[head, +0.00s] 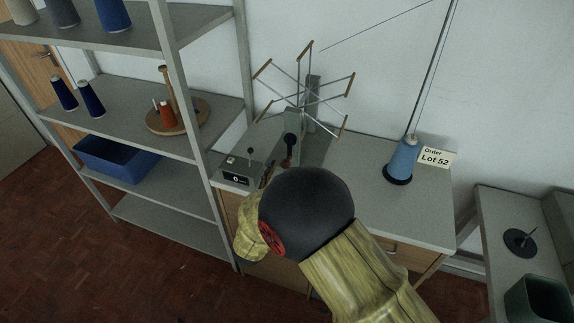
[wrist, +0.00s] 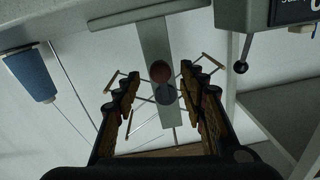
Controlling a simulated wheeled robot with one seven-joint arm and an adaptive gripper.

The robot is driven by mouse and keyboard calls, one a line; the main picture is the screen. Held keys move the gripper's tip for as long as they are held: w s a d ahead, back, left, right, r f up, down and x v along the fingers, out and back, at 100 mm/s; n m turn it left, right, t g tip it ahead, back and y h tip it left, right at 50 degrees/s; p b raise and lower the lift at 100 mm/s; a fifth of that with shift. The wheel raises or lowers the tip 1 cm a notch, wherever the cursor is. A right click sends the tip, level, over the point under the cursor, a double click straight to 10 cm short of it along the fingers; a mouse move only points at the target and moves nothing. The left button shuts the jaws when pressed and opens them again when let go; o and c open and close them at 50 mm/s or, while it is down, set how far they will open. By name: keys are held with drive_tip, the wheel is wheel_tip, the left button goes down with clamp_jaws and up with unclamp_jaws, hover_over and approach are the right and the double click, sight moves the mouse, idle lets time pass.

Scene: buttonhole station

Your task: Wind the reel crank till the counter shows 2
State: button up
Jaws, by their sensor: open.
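The reel (head: 305,95) is a set of thin metal arms with wooden end bars, on a grey post at the back of the bench. The counter (head: 236,178) is a dark box at the bench's left and reads 0. My gripper (wrist: 160,86) is open, with nothing held. In the head view my arm hides most of it. Its distance to the knob is unclear.
A short lever with a black ball (head: 250,152) stands by the counter, right of my fingers in the wrist view (wrist: 240,66). A blue thread cone (head: 403,158) and a Lot 52 card (head: 435,158) are at the bench's right. A shelf rack (head: 120,98) stands close on the left.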

sight(284, 166)
drive_tip(key=shift+b+x, duration=0.4)
drive_tip(key=shift+x, duration=2)
drive_tip(key=c, duration=0.3)
clamp_jaws()
